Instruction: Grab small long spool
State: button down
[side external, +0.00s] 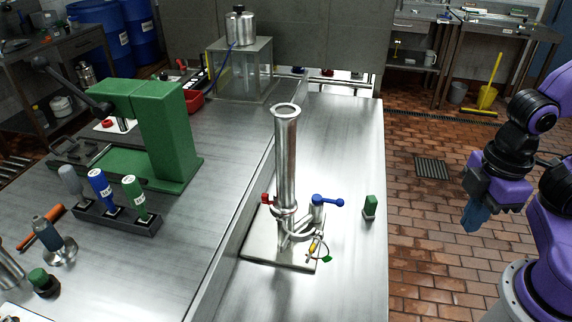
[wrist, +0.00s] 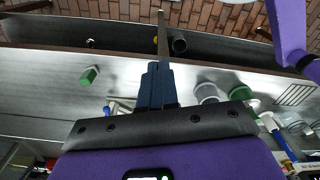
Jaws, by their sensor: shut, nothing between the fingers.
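A tall steel tube (side external: 286,160) with a flanged rim stands upright on a steel base plate (side external: 255,245). It is the only long flanged piece I see whole, but I cannot tell for certain that it is the small long spool. My gripper (side external: 472,222) hangs over the floor side at the right, well apart from the tube, and is empty. In the wrist view my blue fingers (wrist: 157,80) are pressed together. Pale flanged pieces (wrist: 206,92) show right of them there; I cannot tell which parts they are.
A blue-handled valve (side external: 325,201) and a red knob (side external: 267,199) sit close to the tube's foot. A green-topped block (side external: 370,206) stands to their right. A green press (side external: 165,135) and a tool rack (side external: 110,215) stand on the left bench. The bench's right strip is mostly clear.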

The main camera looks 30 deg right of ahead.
jog(key=c, duration=0.6)
grip_release()
jog(key=m+t+y, duration=0.4)
jog(key=t+y, duration=0.6)
send_near(295, 123)
jog(key=shift+x, duration=4.2)
jog(key=shift+w+d+x, duration=0.1)
jog(key=shift+d+x, duration=0.05)
jog(key=shift+x, duration=1.2)
jog(key=shift+w+d+x, duration=0.15)
jog(key=shift+x, duration=1.2)
